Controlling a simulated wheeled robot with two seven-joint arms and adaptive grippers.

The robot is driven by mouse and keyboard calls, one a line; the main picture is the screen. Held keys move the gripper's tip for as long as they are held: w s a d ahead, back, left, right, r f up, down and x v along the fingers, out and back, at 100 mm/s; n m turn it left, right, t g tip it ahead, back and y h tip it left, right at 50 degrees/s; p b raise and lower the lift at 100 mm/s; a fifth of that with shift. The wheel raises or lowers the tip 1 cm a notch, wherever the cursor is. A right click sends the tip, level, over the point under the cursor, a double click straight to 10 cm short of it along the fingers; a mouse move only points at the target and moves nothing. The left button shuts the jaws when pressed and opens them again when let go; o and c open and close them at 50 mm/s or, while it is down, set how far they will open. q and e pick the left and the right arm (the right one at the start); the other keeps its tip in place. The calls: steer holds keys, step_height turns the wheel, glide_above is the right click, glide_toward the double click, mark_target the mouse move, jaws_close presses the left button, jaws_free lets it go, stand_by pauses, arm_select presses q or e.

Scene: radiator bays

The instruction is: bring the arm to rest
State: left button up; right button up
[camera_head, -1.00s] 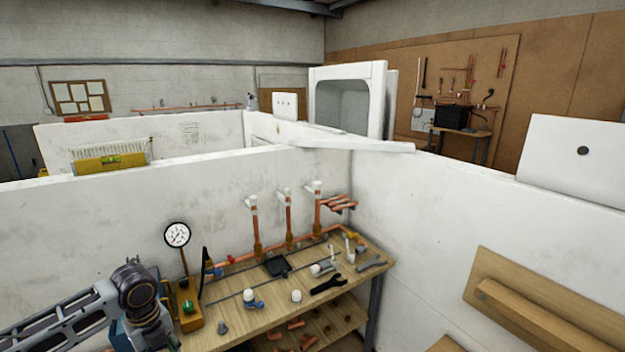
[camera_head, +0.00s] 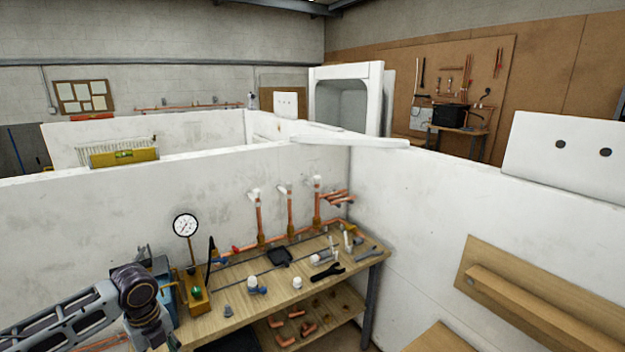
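My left arm comes in from the lower left, over the left end of a wooden workbench (camera_head: 222,322). Its gripper cannot be made out; only arm links show, ending near the bench's front left corner. No part of my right arm shows. On the bench stands a pressure gauge (camera_head: 186,225) on a yellow base (camera_head: 194,290). Copper pipes (camera_head: 290,215) with white tops stand upright at the back of the bench.
A black wrench (camera_head: 327,272), white fittings (camera_head: 297,282) and a dark tray (camera_head: 280,257) lie on the bench. Copper fittings (camera_head: 290,340) lie on the lower shelf (camera_head: 345,306). White walls (camera_head: 420,200) enclose the bay. A wooden ledge (camera_head: 530,302) is on the right wall.

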arm_select(q)
steer(key=w+a+f+n+t+b, duration=0.1)
steer(key=w+f+n, duration=0.3)
steer(key=f, duration=0.4)
steer(key=w+a+f+n+t, duration=0.15)
steer(key=w+f+n, duration=0.25)
steer(key=f, duration=0.5)
steer(key=s+a+f+n+b, duration=0.1)
steer(key=s+f+n, duration=0.2)
steer(key=f, duration=0.8)
steer(key=s+f+n, duration=0.2)
steer(key=f+n, duration=0.2)
steer(key=f, duration=0.6)
steer(key=s+d+f+n+b, duration=0.1)
steer(key=s+d+f+n, duration=0.1)
steer(key=s+f, duration=0.7)
steer(key=s+d+f+n, duration=0.1)
steer(key=s+f+n, duration=0.2)
steer(key=s+f, duration=0.65)
steer(key=s+d+f+n, duration=0.1)
steer(key=s+d+f, duration=0.2)
steer(key=s, duration=0.5)
steer(key=s+d+f+n+g, duration=0.1)
steer(key=s+d+f, duration=0.2)
steer(key=s, duration=0.5)
steer(key=s+d+f+n+b, duration=0.1)
steer(key=s+d+f, duration=0.2)
steer(key=s, duration=0.6)
steer(key=shift+d, duration=0.6)
